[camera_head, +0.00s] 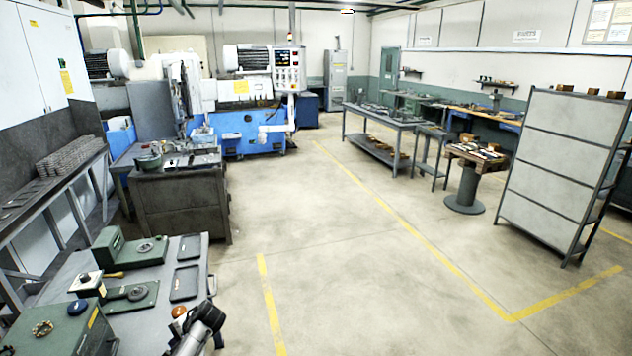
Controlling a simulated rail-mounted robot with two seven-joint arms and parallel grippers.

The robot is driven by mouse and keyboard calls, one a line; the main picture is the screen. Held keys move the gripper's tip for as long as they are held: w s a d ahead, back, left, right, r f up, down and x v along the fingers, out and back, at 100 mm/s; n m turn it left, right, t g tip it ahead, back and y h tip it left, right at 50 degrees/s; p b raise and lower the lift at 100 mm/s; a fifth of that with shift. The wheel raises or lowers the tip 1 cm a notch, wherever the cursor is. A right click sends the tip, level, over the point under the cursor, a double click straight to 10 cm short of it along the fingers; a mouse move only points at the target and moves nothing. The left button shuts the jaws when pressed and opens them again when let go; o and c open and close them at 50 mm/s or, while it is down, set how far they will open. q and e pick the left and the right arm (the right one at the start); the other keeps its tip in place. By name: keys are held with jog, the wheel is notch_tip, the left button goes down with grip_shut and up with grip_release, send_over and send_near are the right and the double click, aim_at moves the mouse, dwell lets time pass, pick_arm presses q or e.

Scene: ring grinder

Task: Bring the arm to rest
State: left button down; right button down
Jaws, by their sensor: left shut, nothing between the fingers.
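My left gripper (196,330) shows at the bottom edge, left of centre, as a dark and silver shape. It is shut and empty, in front of the right edge of the grey workbench (72,262). Part of it is cut off by the picture's lower edge. My right gripper is not in view.
The workbench holds green fixtures (130,296), dark trays (186,282), a small box with a knob (86,284) and an orange-brown knob (179,312). A dark cabinet (180,205) and a blue grinding machine (250,130) stand behind. The floor (340,260) to the right is clear.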

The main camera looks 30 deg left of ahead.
pick_arm(q)
jog(key=w+d+r+n+t+h, duration=0.1)
jog(key=w+d+r+t, duration=0.35)
jog(key=d+r, duration=0.3)
jog(key=w+d+r+n+t, duration=0.1)
jog(key=w+d+r+t, duration=0.4)
jog(key=d, duration=0.4)
jog(key=s+d+m+t+h, duration=0.35)
jog(key=s+d+h, duration=0.25)
jog(key=s+d, duration=1.3)
jog(key=s+d+f+g+h, duration=0.1)
jog(key=s+d+f+g, duration=0.2)
jog(key=s+f, duration=0.5)
jog(key=s+d+f+g+h, duration=0.1)
jog(key=s+d+f+g, duration=0.3)
jog(key=s, duration=0.6)
notch_tip(320, 180, up, 14)
jog(key=t+p, duration=0.1)
jog(key=p, duration=1.4)
jog(key=shift+w+a+r+p, duration=0.25)
jog(key=shift+w+a+p, duration=0.05)
jog(key=shift+a, duration=0.1)
